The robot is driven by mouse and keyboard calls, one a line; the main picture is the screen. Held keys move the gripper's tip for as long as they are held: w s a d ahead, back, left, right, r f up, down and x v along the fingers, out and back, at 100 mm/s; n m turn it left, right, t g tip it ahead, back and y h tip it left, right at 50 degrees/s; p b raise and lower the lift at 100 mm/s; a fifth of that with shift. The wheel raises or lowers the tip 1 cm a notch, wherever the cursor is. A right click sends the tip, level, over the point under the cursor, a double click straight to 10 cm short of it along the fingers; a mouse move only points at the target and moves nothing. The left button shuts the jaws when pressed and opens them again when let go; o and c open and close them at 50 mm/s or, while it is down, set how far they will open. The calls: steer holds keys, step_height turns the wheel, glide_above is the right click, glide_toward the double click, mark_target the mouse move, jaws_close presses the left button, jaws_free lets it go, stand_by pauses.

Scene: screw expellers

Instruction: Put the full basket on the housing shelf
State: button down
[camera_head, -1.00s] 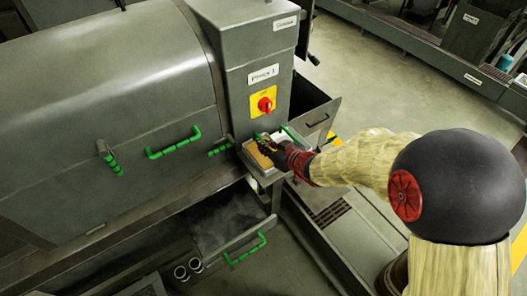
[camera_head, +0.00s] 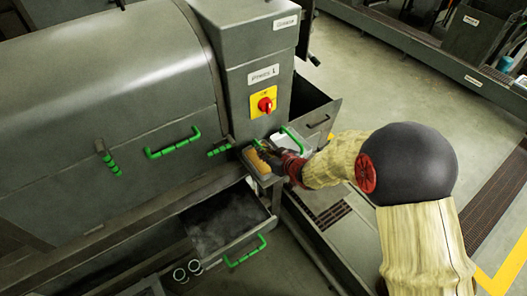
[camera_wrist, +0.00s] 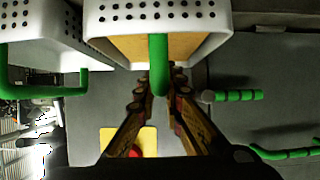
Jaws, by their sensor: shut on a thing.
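My gripper (camera_head: 268,150) is at the small housing shelf (camera_head: 266,180) on the front of the press housing. In the wrist view, its fingers (camera_wrist: 158,86) are shut on the green handle (camera_wrist: 158,62) of a white perforated basket (camera_wrist: 155,14). This basket holds tan-orange contents (camera_head: 257,161), which show at the shelf's left side in the head view. My gripper hides part of the basket. I cannot tell whether its bottom touches the shelf. A second white basket (camera_wrist: 40,30) with a green handle is beside it, and shows at the right in the head view (camera_head: 290,143).
A red and yellow switch (camera_head: 264,104) is on the housing above the shelf. An open drawer (camera_head: 228,222) with a green handle lies below. Another open grey bin (camera_head: 316,112) stands behind the shelf. Green handles (camera_head: 173,143) stick out from the machine's cover.

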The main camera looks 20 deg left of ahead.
steer(key=c, duration=1.9)
jaws_free()
steer(key=shift+f, duration=0.1)
steer(key=shift+r, duration=0.25)
steer(key=p+v, duration=0.1)
steer(key=v, duration=1.1)
steer(key=shift+f, duration=0.1)
